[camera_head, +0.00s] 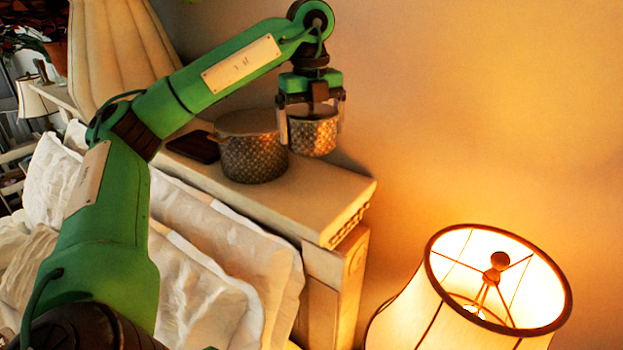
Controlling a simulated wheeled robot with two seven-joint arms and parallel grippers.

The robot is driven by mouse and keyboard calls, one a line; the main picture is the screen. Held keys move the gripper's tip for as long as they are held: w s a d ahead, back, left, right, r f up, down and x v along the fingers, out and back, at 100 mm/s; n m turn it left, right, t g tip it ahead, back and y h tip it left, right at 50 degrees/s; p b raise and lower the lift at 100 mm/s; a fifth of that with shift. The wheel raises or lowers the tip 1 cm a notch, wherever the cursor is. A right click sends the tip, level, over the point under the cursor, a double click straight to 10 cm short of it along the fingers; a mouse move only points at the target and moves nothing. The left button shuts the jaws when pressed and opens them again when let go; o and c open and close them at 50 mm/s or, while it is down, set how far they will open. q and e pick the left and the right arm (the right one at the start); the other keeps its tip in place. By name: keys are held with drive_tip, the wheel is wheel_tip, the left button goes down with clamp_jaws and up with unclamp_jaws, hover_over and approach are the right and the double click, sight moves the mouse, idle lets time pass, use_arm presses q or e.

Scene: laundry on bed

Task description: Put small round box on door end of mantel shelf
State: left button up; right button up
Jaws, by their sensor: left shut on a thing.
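The mantel shelf (300,205) is a pale ledge that runs from the upper left to a corner at the right. The held box is above or at the back of the shelf; I cannot tell whether it touches the top. My right gripper is not in view.
A larger patterned round box (253,158) stands on the shelf just left of the held box. A dark flat object (193,146) lies left of it. A lit lamp (475,290) stands at the lower right. White pillows (215,245) lie below the shelf. The shelf's right end is bare.

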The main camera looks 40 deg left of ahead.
use_arm(q)
wheel_tip(320, 180, down, 7)
drive_tip(key=shift+r+b, duration=0.1)
drive_tip(key=shift+b, duration=0.75)
drive_tip(key=shift+s+d+f, duration=0.1)
drive_tip(key=shift+s+f, duration=0.1)
drive_tip(key=shift+f, duration=0.95)
drive_tip(key=shift+w+f+p, duration=0.1)
drive_tip(key=shift+f+p, duration=0.4)
drive_tip(key=shift+f, duration=0.55)
